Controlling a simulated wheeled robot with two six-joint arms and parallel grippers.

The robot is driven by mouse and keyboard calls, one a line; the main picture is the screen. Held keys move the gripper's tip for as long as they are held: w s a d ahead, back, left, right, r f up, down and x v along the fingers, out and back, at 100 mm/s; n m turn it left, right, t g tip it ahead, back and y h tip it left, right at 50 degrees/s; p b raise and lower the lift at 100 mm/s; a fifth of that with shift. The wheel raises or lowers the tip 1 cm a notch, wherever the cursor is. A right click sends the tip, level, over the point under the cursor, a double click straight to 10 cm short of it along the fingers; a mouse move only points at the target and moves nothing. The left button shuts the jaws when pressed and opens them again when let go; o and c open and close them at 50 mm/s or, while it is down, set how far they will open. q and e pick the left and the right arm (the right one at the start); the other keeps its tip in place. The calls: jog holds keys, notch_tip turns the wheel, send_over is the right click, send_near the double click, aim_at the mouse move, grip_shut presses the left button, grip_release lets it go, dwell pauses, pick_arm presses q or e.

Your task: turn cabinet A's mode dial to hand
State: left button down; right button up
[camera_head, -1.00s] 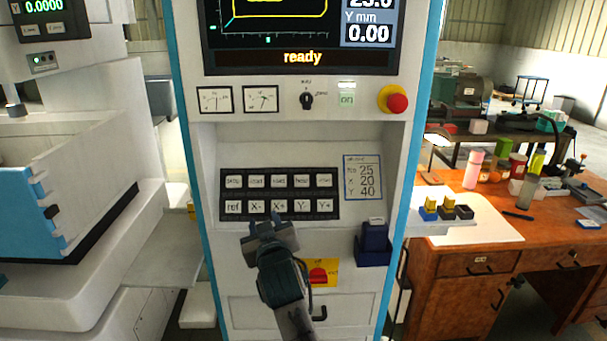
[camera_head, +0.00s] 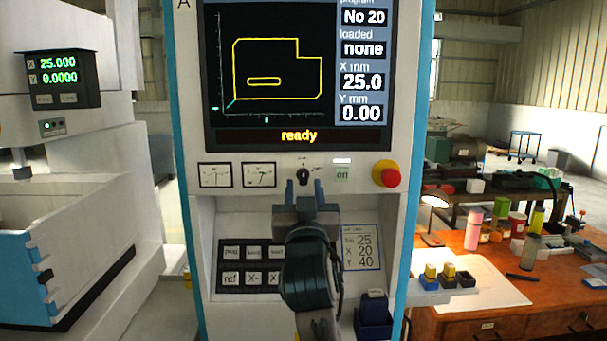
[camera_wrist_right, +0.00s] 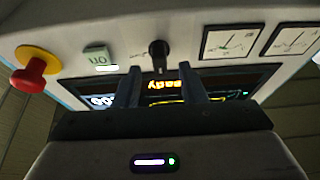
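Cabinet A (camera_head: 205,120) stands upright in front of me, with the letter A at its top left. Its mode dial (camera_head: 303,176) is a small black knob on the strip below the screen, between the meters and the green "on" button. My right gripper (camera_head: 304,188) is open just below the dial, its two fingers pointing up at either side of it. In the right wrist view the dial (camera_wrist_right: 159,55) shows beyond and between the open fingers (camera_wrist_right: 163,82), with nothing held. The labels around the dial are too small to read. My left gripper is not in view.
The red mushroom button (camera_head: 388,174) sits right of the dial, past the "on" button (camera_head: 342,174). Two meters (camera_head: 259,175) are to its left. The screen (camera_head: 290,75) above reads "ready". A key panel (camera_head: 240,265) is below, partly hidden by my arm.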

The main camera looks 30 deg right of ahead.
aim_at(303, 180)
jog(key=shift+p+x, duration=0.35)
jog(key=shift+x, duration=1.25)
jog(key=c, duration=0.8)
jog(key=shift+f, duration=0.1)
